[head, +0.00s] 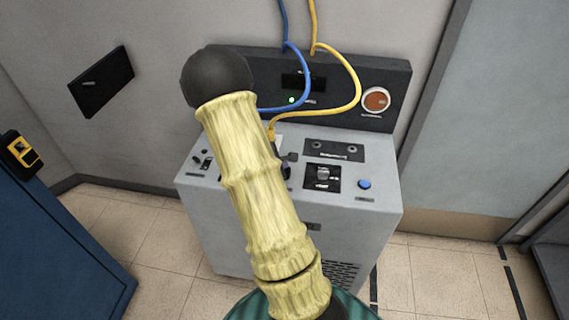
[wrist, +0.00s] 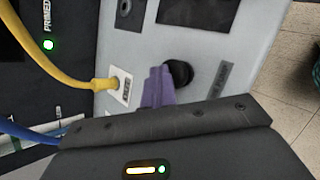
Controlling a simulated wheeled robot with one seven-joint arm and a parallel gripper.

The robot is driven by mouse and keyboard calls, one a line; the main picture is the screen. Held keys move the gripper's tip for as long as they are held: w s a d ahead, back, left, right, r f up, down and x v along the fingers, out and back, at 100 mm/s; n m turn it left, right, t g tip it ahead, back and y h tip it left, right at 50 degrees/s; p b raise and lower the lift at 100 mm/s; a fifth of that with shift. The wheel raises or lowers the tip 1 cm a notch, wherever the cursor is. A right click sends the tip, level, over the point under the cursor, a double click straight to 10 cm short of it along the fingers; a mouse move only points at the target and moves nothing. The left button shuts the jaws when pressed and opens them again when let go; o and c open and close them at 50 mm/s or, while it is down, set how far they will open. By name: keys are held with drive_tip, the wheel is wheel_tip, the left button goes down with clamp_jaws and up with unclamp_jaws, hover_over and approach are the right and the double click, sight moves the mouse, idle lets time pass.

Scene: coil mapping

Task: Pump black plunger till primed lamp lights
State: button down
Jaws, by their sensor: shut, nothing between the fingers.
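The black plunger (wrist: 178,74) shows in the wrist view as a round black knob on the grey console top. My gripper (wrist: 157,72) is shut and empty, its purple fingers right beside the knob; I cannot tell if they touch it. A green lamp (wrist: 48,44) by the word PRIMED is lit in the wrist view. A lit green lamp (head: 292,100) also shows on the dark back panel in the head view. My arm hides much of the console's left part there, and I cannot make out the plunger clearly.
A yellow cable (wrist: 78,72) plugs into the console close to my fingers. A blue cable (head: 303,70) runs down the back panel (head: 345,105). The grey console (head: 375,215) also bears a blue button (head: 364,184). A blue cabinet (head: 55,255) stands at left.

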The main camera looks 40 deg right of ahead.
drive_tip(key=shift+r, duration=0.1)
drive_tip(key=shift+r+p, duration=0.95)
drive_tip(key=shift+r, duration=0.9)
wheel_tip(320, 180, up, 5)
drive_tip(key=p, duration=0.3)
idle(0.5)
drive_tip(key=s+a+r+m+y, duration=0.2)
drive_tip(key=s+a+m+y, duration=0.1)
drive_tip(key=a, duration=0.6)
drive_tip(key=s+a+r+m+y, duration=0.2)
drive_tip(key=s+a+m, duration=0.3)
drive_tip(key=a, duration=0.4)
drive_tip(key=s+a+r+m+y, duration=0.2)
drive_tip(key=s+a+m+y, duration=0.1)
drive_tip(key=a, duration=0.7)
drive_tip(key=shift+s+r+m+y, duration=0.4)
drive_tip(key=shift+s+m, duration=0.2)
drive_tip(key=shift+s, duration=0.15)
